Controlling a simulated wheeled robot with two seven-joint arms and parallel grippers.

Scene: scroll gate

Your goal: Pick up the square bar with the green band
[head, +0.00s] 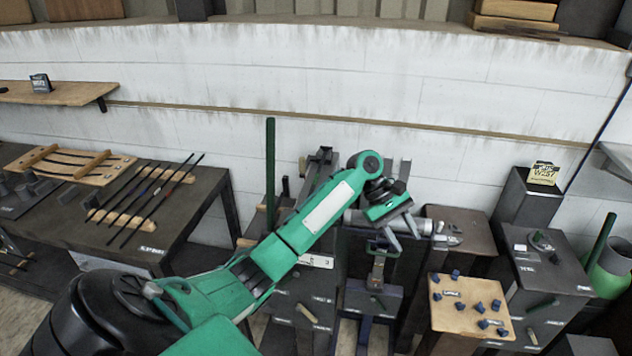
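Several thin dark bars lie side by side across two wooden rests (122,218) on the dark table (205,200) at the left. Some bars carry small coloured marks. One bar (150,195) shows blue and red tints, but I cannot make out which bar has a green band. My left gripper (404,238) is right of the middle, far to the right of the bars, over the stands by the wall. Its two fingers are apart and point down, with nothing seen between them. My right gripper is not in view.
A wooden rack (70,164) lies at the table's far left. Dark stands crowd the middle, including a block with a green handle (377,268). A wooden board with blue pegs (470,305) is at the right. A tall green post (270,170) rises between the table and my gripper.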

